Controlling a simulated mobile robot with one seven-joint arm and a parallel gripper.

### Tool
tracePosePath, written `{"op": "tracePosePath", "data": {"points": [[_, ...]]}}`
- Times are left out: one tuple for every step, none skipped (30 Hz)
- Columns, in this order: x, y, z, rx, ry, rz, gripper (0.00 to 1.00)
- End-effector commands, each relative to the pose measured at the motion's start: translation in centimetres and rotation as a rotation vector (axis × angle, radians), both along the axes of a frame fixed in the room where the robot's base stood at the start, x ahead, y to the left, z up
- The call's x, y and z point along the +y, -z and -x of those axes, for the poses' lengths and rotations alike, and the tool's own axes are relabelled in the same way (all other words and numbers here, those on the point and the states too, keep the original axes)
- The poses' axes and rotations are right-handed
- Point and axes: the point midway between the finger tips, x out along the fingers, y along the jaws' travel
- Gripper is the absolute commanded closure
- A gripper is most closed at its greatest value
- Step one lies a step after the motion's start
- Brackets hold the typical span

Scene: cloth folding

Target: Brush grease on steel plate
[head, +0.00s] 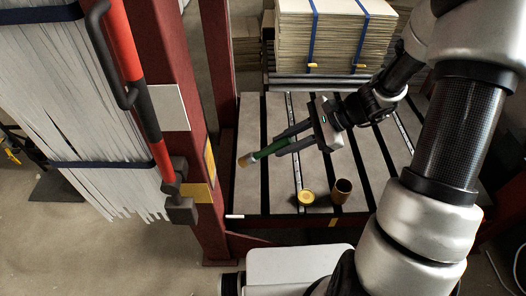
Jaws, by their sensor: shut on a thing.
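My gripper (285,143) is shut on a brush (262,153) with a green handle. The brush points down to the left, and its yellowish tip is at the lower left end. The brush is held over the left part of the grey steel plate (262,112), which has dark slots running along it. Whether the tip touches the plate cannot be told. A yellow round lid or shallow tin (306,197) and a brown open can (342,190) stand near the plate's front edge. The can's contents are hard to make out.
A dark red post (178,90) rises left of the plate. A red and black handled tool (133,70) and hanging pale strips (60,100) are beside it. Strapped stacked boards (335,35) stand behind the plate. A small white stick (235,216) lies at the front left corner.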

Motion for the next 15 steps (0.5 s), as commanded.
{"op": "tracePosePath", "data": {"points": [[0.2,1.0,0.0,0.002,-0.002,-0.002,1.0],[0.3,1.7,0.0,0.003,-0.002,-0.004,1.0],[0.4,2.9,0.0,0.004,-0.002,-0.008,1.0],[0.6,3.9,0.0,0.006,-0.002,-0.01,1.0],[0.8,4.9,0.0,0.006,-0.005,-0.013,1.0],[1.0,6.3,0.0,0.007,-0.004,-0.016,1.0],[1.1,7.3,0.0,0.007,-0.006,-0.017,1.0],[1.3,8.2,0.0,0.007,-0.005,-0.019,1.0],[1.4,9.3,0.0,0.007,-0.006,-0.019,1.0],[1.5,10.0,-0.1,0.007,-0.005,-0.02,1.0],[1.6,10.6,0.0,0.006,-0.006,-0.021,1.0],[1.7,11.3,0.0,0.006,-0.007,-0.021,1.0],[1.7,11.7,0.0,0.006,-0.007,-0.021,1.0],[1.8,12.0,0.0,0.005,-0.006,-0.02,1.0],[1.9,12.3,-0.1,0.004,-0.006,-0.02,1.0]]}}
